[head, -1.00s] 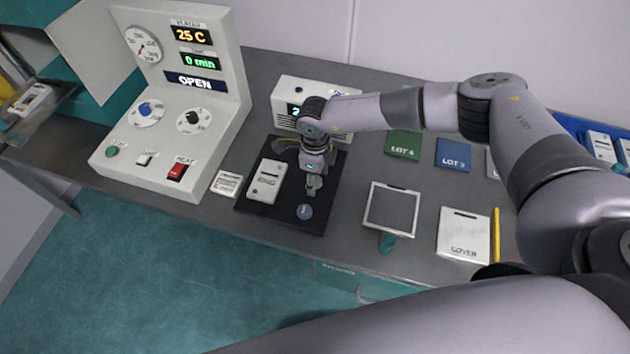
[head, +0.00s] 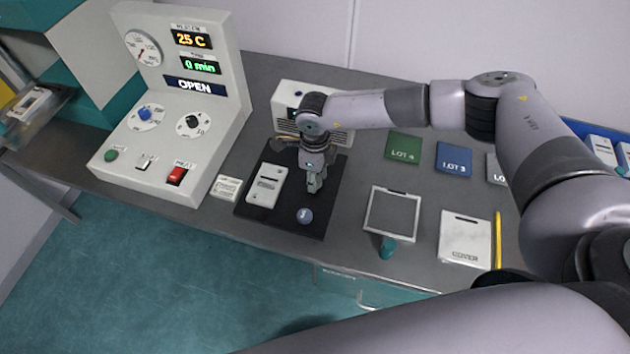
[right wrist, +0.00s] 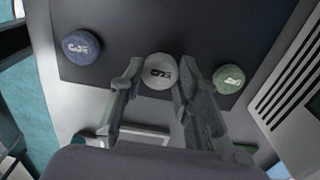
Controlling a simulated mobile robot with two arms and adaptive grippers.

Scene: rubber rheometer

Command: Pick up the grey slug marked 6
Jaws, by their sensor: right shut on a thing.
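A light grey slug (right wrist: 159,72) with a dark mark stands at the middle of the right wrist view; its mark is turned and hard to read. My right gripper (right wrist: 161,78) is shut on it, one finger on each side. In the head view my right gripper (head: 314,186) is low over the right part of the black mat (head: 255,213), and the grey slug is hardly visible there. A blue slug marked 3 (right wrist: 82,46) is to the left and a green slug (right wrist: 228,79) to the right. The blue slug also shows in the head view (head: 304,215). My left gripper is not in view.
A white scale-like device (head: 267,186) lies on the mat. A white box with a display (head: 340,138) is close behind my gripper. The control panel (head: 165,125) stands left. A grey frame (head: 372,210) and white cover (head: 466,240) lie right.

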